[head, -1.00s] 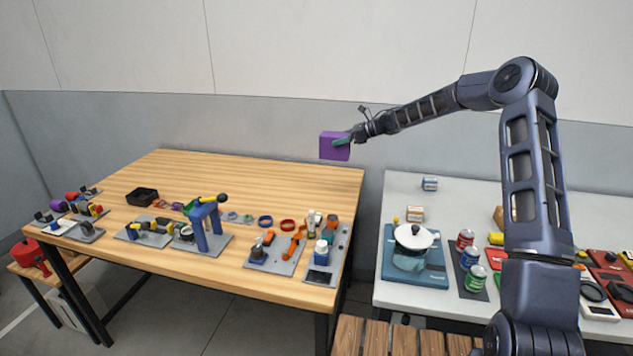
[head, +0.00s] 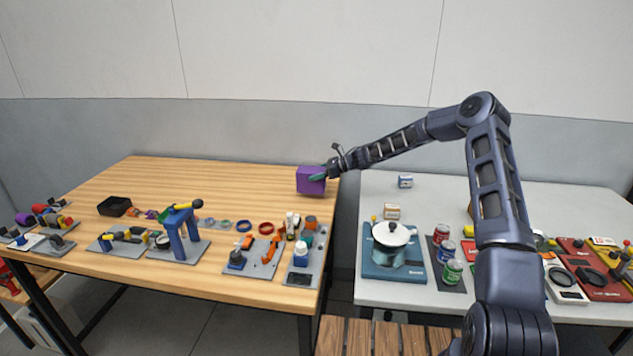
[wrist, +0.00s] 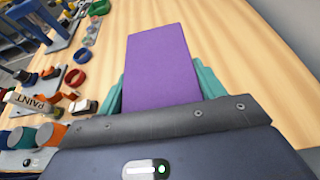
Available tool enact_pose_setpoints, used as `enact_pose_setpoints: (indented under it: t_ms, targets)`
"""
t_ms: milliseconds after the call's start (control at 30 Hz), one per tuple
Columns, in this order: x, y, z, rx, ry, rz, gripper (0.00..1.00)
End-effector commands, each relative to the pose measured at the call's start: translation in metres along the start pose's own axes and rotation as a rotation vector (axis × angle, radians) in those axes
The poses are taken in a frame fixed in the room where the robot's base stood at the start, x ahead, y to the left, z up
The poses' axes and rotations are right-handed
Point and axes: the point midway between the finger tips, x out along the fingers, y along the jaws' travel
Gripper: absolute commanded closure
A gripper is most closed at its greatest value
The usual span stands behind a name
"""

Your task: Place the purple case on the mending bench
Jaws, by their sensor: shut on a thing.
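The purple case (head: 310,180) is a box held in my gripper (head: 322,177), over the right rear part of the wooden bench (head: 165,183) in the head view. In the wrist view the purple case (wrist: 160,68) stands between the two green fingers of my gripper (wrist: 160,90), which are shut on its sides. Bare wood shows around and beyond it. I cannot tell whether its underside touches the bench top. No label shows which table is the mending bench; the wooden one carries tools and parts.
Tape rings (head: 266,228), bottles and tools on grey mats stand along the wooden bench's front. A black tray (head: 115,206) is at its left. A white table (head: 450,195) with a pot (head: 391,240) and cans stands right, across a gap. The wooden bench's rear is clear.

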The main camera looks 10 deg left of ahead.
Motion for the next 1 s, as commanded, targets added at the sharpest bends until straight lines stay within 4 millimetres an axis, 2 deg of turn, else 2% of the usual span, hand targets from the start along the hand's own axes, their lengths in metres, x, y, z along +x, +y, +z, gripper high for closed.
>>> enact_pose_setpoints:
  t_ms: [300, 500, 533, 633, 1000]
  targets:
    - [0.013, 0.0, -0.03, 0.001, -0.002, 0.001, 0.81]
    - [0.013, 0.0, -0.031, -0.001, -0.001, 0.0, 0.81]
    - [0.013, 0.0, -0.032, 0.0, 0.0, 0.0, 0.3]
    - [0.013, 0.0, -0.032, 0.0, 0.0, 0.0, 0.1]
    - [0.009, 0.0, -0.032, 0.0, 0.0, 0.0, 0.1]
